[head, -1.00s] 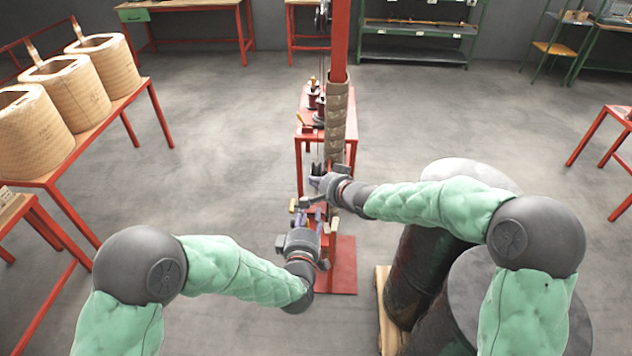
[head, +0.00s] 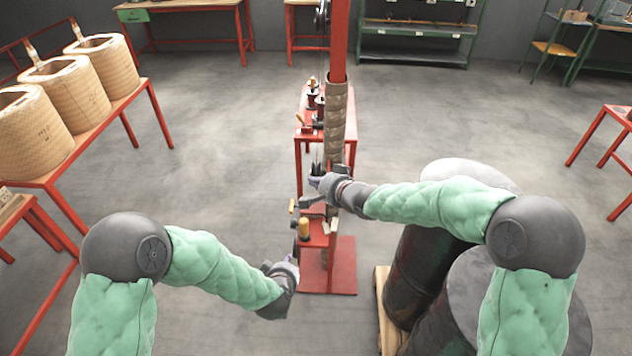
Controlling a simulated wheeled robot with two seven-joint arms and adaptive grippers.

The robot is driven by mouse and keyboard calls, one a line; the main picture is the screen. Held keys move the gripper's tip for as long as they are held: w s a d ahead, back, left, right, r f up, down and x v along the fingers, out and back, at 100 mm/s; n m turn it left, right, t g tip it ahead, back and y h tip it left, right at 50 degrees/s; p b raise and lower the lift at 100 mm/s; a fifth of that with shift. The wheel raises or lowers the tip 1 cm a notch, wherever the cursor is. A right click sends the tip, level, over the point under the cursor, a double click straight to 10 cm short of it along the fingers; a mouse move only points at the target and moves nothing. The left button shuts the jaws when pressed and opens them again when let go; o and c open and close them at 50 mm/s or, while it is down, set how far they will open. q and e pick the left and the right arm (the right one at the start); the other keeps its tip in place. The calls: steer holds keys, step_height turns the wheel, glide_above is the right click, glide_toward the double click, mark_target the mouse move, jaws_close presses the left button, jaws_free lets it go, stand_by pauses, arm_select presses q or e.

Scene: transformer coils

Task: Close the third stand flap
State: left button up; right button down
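The red stand (head: 338,50) rises in the middle of the head view, with a wrapped brown section on its post and a flat red base plate (head: 340,272). My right gripper (head: 316,180) is at the stand's post, below the wrapped section. Its fingers are small and partly hidden, so I cannot tell whether they hold anything. My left gripper (head: 288,266) is lower and to the left of the stand, apart from the post. Its finger opening is too small to read. I cannot make out the third flap or how far it is open.
A red bench (head: 312,95) with spools stands behind the post. Large wound coils (head: 82,95) sit on a table at the left. The floor between that table and the stand is clear.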

arm_select(q)
steer(key=s+d+f+m+g+h+p, duration=0.1)
steer(key=s+f+m+g+h, duration=0.2)
steer(key=s+f+g, duration=0.6)
steer(key=s+f, duration=0.8)
steer(key=s, duration=0.3)
steer(key=shift+s+h, duration=0.25)
steer(key=shift+h, duration=0.15)
arm_select(e)
steer(key=shift+a+f, duration=0.1)
steer(key=shift+a, duration=0.15)
arm_select(q)
steer(key=shift+f, duration=0.15)
